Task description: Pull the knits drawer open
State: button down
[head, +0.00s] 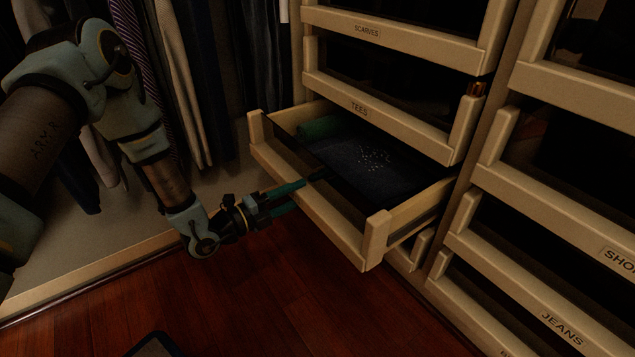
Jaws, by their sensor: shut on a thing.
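A drawer (308,209) below the one labelled TEES stands pulled out from the cabinet. No label on its front can be read; my gripper covers part of that front. Inside lie a dark blue folded garment with white specks (372,172) and a green rolled one (319,127). My gripper (306,184) reaches in from the left at the middle of the drawer front. Its teal fingers are shut on the drawer front; their dark tips blend with the dark panel, so the exact contact is hard to see.
Above are the shut TEES drawer (385,116) and SCARVES drawer (400,34). To the right are more drawers, one labelled JEANS (540,308). Hanging clothes (215,70) fill the left. The red wood floor (300,300) before the open drawer is mostly clear.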

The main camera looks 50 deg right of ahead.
jog(key=p+v, duration=0.1)
jog(key=v, duration=1)
jog(key=shift+f, duration=0.1)
jog(key=shift+c, duration=1.7)
grip_release()
jog(key=shift+d, duration=0.15)
jog(key=p+v, duration=0.3)
jog(key=v, duration=0.8)
jog(key=shift+s, duration=0.15)
